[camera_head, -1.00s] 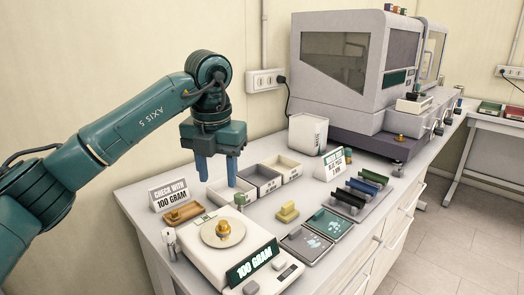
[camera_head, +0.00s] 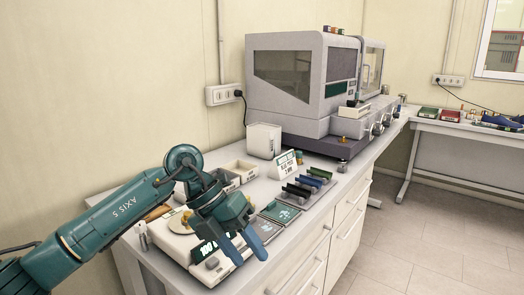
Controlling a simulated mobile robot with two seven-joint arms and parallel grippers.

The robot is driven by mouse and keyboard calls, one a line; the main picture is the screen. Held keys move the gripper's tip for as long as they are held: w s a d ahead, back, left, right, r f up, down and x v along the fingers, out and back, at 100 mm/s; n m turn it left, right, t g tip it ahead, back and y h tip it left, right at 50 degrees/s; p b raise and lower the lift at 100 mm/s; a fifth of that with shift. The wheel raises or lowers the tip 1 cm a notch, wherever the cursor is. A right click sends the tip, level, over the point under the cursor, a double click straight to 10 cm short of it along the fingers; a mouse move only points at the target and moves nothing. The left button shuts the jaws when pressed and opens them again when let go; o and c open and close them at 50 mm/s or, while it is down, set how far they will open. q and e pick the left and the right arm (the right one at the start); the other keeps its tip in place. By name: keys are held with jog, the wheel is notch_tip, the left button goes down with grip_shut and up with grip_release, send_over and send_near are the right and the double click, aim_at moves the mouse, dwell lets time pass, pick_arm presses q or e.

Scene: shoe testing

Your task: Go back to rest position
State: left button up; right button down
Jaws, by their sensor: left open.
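My left gripper (camera_head: 246,247) is over the front of the scale, near the bench's front edge. Its two blue fingers are apart, point down and to the right, and hold nothing visible. The white scale (camera_head: 190,258) is partly hidden behind my left arm and gripper. A brass weight (camera_head: 186,217) shows on the scale's pan, next to my arm. My right gripper is not in view.
The grey machine (camera_head: 292,95) stands at the back of the bench. Dark pads (camera_head: 281,212), a rack of coloured clamps (camera_head: 308,186), a white sign (camera_head: 283,165) and open bins (camera_head: 238,172) lie nearby. A second table (camera_head: 470,130) is at the right. The floor in front is clear.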

pick_arm(q)
jog(key=s+d+r+n+t+h+p, duration=0.1)
jog(key=s+d+r+n+h, duration=0.1)
jog(key=s+d+n+h, duration=0.95)
jog(key=w+a+f+n+t+y+p, duration=0.1)
jog(key=w+a+f+n+t+y, duration=0.25)
jog(key=a+f+n+t, duration=0.35)
jog(key=w+a+f+n+t+y, duration=0.2)
jog(key=w+a+f+n+t, duration=0.3)
jog(key=n+t, duration=0.55)
jog(key=s+a+f+n+g+y, duration=0.3)
jog(key=s+a+f+n+y, duration=0.1)
jog(key=s+f, duration=0.4)
jog(key=s+a+f+n+g+y+p, duration=0.1)
jog(key=s+a+f+n+g+y, duration=0.2)
jog(key=s+f, duration=0.5)
jog(key=a+f+n+y, duration=0.1)
jog(key=a+y, duration=0.1)
jog(key=a, duration=0.1)
jog(key=shift+a, duration=0.25)
jog(key=shift+c, duration=0.5)
